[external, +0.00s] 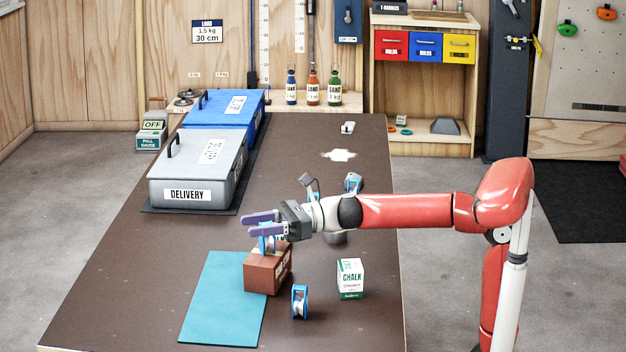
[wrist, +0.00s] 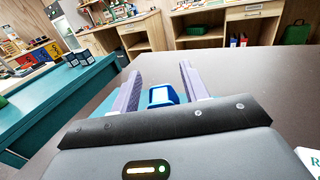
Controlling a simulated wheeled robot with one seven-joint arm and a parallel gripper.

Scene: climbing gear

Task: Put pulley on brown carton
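The brown carton (external: 267,272) stands on the table at the right edge of a teal mat. A blue-and-white pulley (external: 267,244) is upright on top of the carton, its upper part partly hidden by my gripper (external: 262,223). My gripper is just above it, purple fingers apart. In the wrist view, the blue pulley (wrist: 162,96) shows between the fingers of my gripper (wrist: 160,85), with gaps on both sides. Another blue-and-white pulley (external: 300,301) stands on the table right of the carton. A further blue pulley-like item (external: 353,182) sits behind my arm.
A white-and-green chalk box (external: 350,279) stands right of the carton. The teal mat (external: 222,300) lies to the left. A grey delivery box (external: 197,170) and a blue box (external: 225,115) stand at the back left. The table's left front is clear.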

